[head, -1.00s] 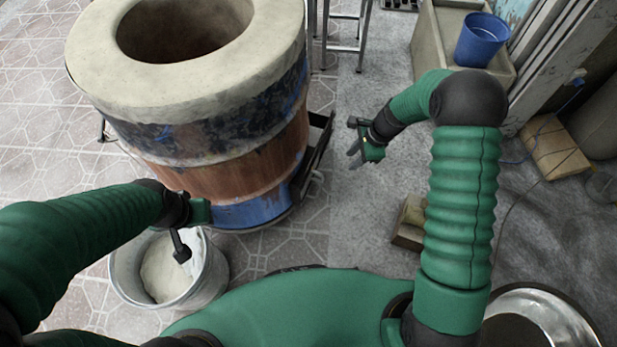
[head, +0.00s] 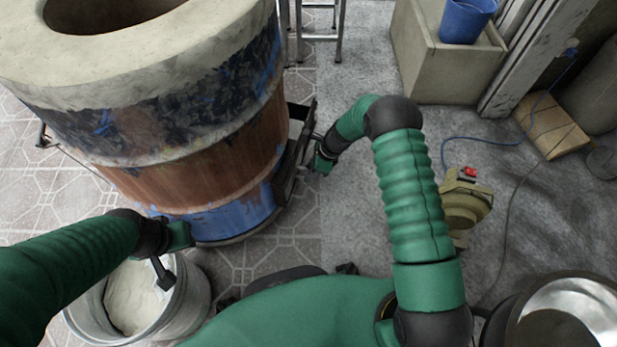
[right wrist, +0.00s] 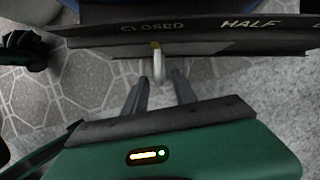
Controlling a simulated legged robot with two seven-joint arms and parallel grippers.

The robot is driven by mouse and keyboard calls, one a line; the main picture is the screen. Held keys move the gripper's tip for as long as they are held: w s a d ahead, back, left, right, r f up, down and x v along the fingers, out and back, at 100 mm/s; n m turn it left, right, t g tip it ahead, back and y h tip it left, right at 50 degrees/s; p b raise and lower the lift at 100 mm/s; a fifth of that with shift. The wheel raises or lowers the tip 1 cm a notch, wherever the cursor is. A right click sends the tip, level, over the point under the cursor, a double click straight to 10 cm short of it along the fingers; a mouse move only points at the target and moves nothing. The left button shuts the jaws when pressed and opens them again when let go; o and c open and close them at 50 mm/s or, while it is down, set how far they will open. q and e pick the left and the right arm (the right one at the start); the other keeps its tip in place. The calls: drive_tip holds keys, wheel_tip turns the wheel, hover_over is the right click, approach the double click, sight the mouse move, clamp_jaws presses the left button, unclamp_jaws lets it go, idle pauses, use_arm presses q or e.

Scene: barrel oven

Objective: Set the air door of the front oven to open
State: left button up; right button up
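The front oven (head: 150,180) is a large barrel with a pale rim and a blue base, at the left of the head view. A dark air door frame (head: 290,155) is on its right side. In the right wrist view its dark panel (right wrist: 195,27) reads CLOSED and HALF, with a third label cut off. A pale handle (right wrist: 159,68) with a yellow mark hangs below, between CLOSED and HALF. My right gripper (right wrist: 160,84) is open, its fingertips on either side of the handle's lower end. My left gripper (head: 164,272) hangs above a bucket; its fingers are unclear.
The metal bucket (head: 190,300) of pale powder stands at the lower left. A yellowish blower (head: 465,205) with a red switch is right of my right arm. A concrete block (head: 445,70) bears a blue bucket (head: 467,18).

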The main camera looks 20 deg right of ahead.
drive_tip(key=shift+w+a+f, duration=0.1)
drive_tip(key=shift+a+f, duration=0.15)
drive_tip(key=shift+f, duration=0.35)
drive_tip(key=shift+c, duration=0.4)
clamp_jaws()
idle(0.6)
